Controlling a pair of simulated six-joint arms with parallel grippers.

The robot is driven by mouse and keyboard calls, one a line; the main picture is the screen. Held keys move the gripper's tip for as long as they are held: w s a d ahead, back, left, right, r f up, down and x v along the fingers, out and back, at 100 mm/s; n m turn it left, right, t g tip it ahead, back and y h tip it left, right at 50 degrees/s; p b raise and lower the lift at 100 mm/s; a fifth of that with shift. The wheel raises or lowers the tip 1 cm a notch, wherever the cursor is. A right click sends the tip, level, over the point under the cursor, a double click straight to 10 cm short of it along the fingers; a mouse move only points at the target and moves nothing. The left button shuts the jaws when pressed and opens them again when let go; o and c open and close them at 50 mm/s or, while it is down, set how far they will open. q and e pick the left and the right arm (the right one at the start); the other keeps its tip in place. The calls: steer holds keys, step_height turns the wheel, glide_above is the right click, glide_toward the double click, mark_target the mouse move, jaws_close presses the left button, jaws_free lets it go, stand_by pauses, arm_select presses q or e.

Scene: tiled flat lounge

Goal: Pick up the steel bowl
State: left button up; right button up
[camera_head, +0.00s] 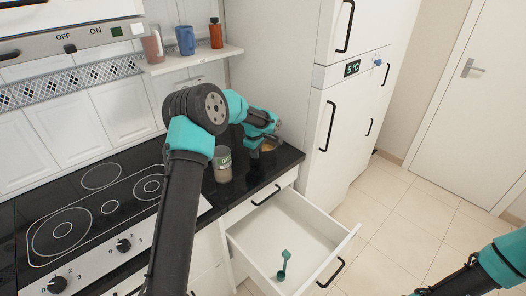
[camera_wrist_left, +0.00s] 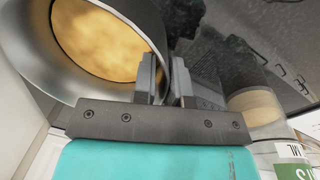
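The steel bowl (camera_wrist_left: 62,66) fills the upper left of the left wrist view, with a yellowish-brown inside or contents. In the head view only a small part of the bowl (camera_head: 269,147) shows on the black counter, mostly behind my left arm. My left gripper (camera_wrist_left: 165,82) is at the bowl's rim, one finger on the inner side and one outside. Its fingers are close together and look shut on the wall. In the head view the left gripper (camera_head: 256,149) is partly hidden by its own wrist. My right arm shows at the lower right, its gripper out of view.
A labelled jar (camera_head: 222,165) stands on the counter left of my left gripper. Below, an open drawer (camera_head: 310,222) holds a green scoop (camera_head: 284,265). A shelf (camera_head: 190,58) with cups and a bottle is above. A tall fridge cabinet (camera_head: 345,120) stands right.

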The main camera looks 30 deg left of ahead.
arm_select(q)
jaws_close()
steer(key=shift+r, duration=0.25)
steer(key=shift+r, duration=1.6)
steer(key=s+d, duration=0.4)
steer(key=s, duration=0.3)
steer(key=s+d+r, duration=0.1)
steer(key=s+d, duration=0.2)
steer(key=s, duration=0.4)
steer(key=shift+d+r, duration=0.15)
steer(key=shift+d, duration=0.2)
